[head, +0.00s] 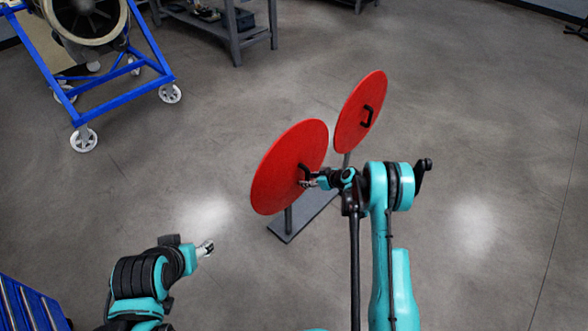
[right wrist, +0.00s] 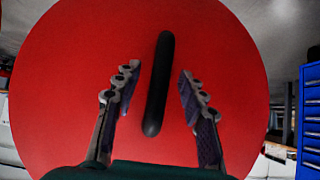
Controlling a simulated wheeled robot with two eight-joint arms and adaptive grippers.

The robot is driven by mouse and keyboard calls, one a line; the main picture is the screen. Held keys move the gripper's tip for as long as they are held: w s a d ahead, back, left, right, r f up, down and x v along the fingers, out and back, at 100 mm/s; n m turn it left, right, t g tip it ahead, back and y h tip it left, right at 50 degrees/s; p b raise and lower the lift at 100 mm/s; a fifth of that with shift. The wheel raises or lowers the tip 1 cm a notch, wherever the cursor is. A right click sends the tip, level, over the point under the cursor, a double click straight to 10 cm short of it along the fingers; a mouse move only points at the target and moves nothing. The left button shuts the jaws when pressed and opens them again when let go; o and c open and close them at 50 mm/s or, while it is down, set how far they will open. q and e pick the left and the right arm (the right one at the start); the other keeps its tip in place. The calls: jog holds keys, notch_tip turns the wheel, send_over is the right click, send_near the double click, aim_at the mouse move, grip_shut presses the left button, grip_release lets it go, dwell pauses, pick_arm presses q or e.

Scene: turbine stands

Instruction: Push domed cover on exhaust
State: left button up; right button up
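Two red round covers stand upright on a grey stand (head: 290,232): a nearer, larger-looking one (head: 282,160) and one behind it to the right (head: 352,115). Each has a black handle. My right gripper (head: 308,184) is at the nearer cover's handle. In the right wrist view, its fingers (right wrist: 158,85) are open, one on each side of the black handle (right wrist: 159,80), with gaps on both sides. The red cover (right wrist: 230,50) fills most of that view. My left gripper (head: 207,248) is low over the floor, its opening too small to tell. A turbine with a round opening (head: 84,12) is at top left.
The turbine sits on a blue wheeled frame (head: 118,100). A grey workbench (head: 230,35) stands at the top. A blue cabinet (head: 25,308) is at lower left. Grey floor between the frame and the covers is clear.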

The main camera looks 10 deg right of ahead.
grip_shut()
jog(key=shift+s+d, duration=0.45)
jog(key=shift+s, duration=0.1)
jog(key=shift+s+d, duration=0.5)
jog(key=shift+s, duration=0.1)
jog(key=shift+r, duration=0.1)
